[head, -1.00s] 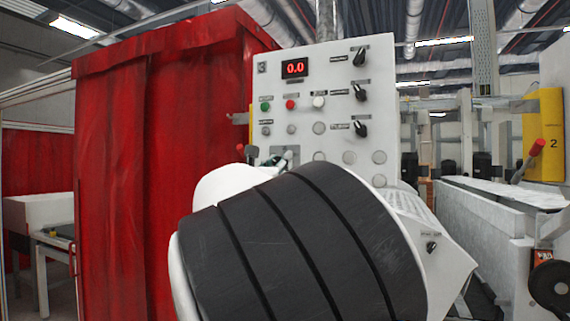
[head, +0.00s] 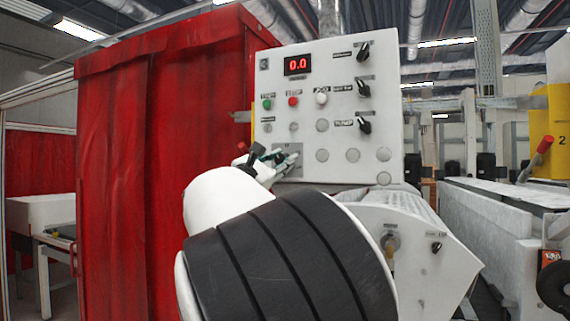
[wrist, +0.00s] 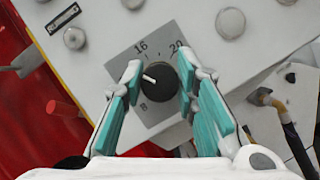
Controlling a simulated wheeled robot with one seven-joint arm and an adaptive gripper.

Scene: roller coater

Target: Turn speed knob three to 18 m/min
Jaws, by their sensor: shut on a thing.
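The black speed knob (wrist: 160,82) sits on a grey scale plate (wrist: 122,68) in the wrist view. "16" and "20" are readable above it, and a smaller mark lies below left. Its white pointer line points left, a little upward, below the "16". My gripper (wrist: 160,74) has its teal-padded fingers on either side of the knob, shut on it. In the head view the plate (head: 293,150) is low on the white control panel (head: 335,95), with my gripper (head: 272,160) in front of it; the knob itself is hidden there.
The panel has a red display (head: 298,64) reading 0.0, coloured buttons and black selector switches (head: 362,88). A red curtain (head: 165,150) hangs at left. In the wrist view a hose fitting (wrist: 262,97) is right of my gripper.

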